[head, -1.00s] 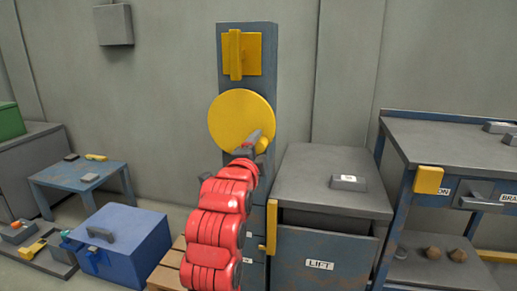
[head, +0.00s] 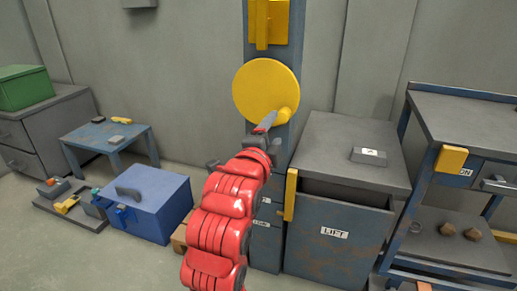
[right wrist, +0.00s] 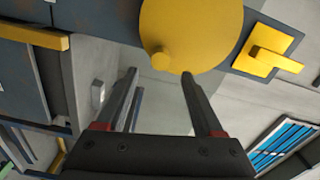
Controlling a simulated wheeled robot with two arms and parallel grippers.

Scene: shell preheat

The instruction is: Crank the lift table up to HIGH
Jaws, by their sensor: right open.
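A yellow crank disc (head: 262,88) with a yellow knob (head: 289,115) at its lower right is mounted on a blue-grey post. The grey-topped lift table (head: 333,245), labelled LIFT, stands to its right. My right gripper (head: 266,122) is open and empty, just left of the knob in the head view. In the right wrist view the disc (right wrist: 200,28) and knob (right wrist: 160,58) lie just beyond the open fingertips (right wrist: 159,78). The knob lines up with the gap between the fingers and looks free of them. My left gripper is not in view.
A yellow lever plate (head: 268,25) is above the disc. A yellow bar (head: 290,195) is at the table's left front edge. A small grey block (head: 368,156) lies on the table top. A blue box (head: 150,205) is on the floor left of my arm; a workbench (head: 465,105) stands right.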

